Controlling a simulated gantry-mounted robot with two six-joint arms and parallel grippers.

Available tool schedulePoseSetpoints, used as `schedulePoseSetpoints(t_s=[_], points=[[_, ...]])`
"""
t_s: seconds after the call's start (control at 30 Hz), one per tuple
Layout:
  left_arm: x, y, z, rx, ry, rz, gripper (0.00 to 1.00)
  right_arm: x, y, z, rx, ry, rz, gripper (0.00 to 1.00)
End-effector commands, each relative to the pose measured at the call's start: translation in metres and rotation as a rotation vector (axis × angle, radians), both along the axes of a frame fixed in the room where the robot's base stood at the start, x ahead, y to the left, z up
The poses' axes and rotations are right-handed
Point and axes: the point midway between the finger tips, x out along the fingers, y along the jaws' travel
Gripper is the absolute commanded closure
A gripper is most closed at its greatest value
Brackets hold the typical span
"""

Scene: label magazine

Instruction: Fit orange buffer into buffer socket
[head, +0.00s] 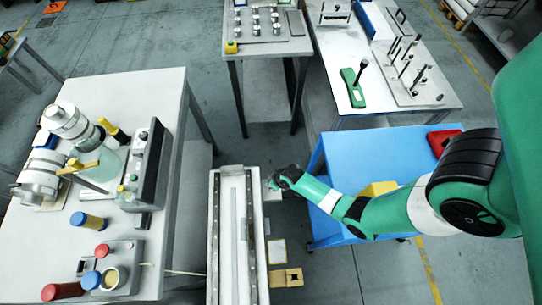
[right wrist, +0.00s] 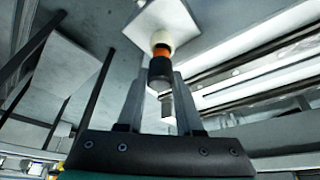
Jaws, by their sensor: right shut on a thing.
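The orange buffer (right wrist: 160,52) shows in the right wrist view as a black cylinder with an orange band and a cream rounded end. My right gripper (right wrist: 158,78) has a finger on each side of its black part and is shut on it. The cream end points at a white square plate (right wrist: 185,22); I cannot tell whether they touch. No socket opening can be made out. In the head view my right gripper (head: 273,183) is beside the long rail unit (head: 232,240), at its right edge. The buffer is too small to make out there. My left gripper is not in view.
A blue cart (head: 335,165) stands right of the rail unit, under my right arm. A grey table (head: 150,90) on the left holds a roll machine, a control box and coloured cylinders. A tan bracket (head: 286,277) lies low beside the rail unit.

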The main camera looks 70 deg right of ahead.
Motion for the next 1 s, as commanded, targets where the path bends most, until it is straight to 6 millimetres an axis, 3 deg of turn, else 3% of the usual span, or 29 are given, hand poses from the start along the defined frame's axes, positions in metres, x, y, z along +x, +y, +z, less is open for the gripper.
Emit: schedulePoseSetpoints(t_s=[0.47, 0.5, 0.63, 1.0], points=[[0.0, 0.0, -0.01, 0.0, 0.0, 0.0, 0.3, 0.0, 0.0, -0.012, 0.0, 0.0, 0.0, 1.0], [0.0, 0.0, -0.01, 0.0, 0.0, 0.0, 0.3, 0.0, 0.0, -0.012, 0.0, 0.0, 0.0, 0.61], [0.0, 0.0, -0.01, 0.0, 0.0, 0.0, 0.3, 0.0, 0.0, -0.012, 0.0, 0.0, 0.0, 0.38], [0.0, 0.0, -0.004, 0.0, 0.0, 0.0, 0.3, 0.0, 0.0, -0.006, 0.0, 0.0, 0.0, 0.35]])
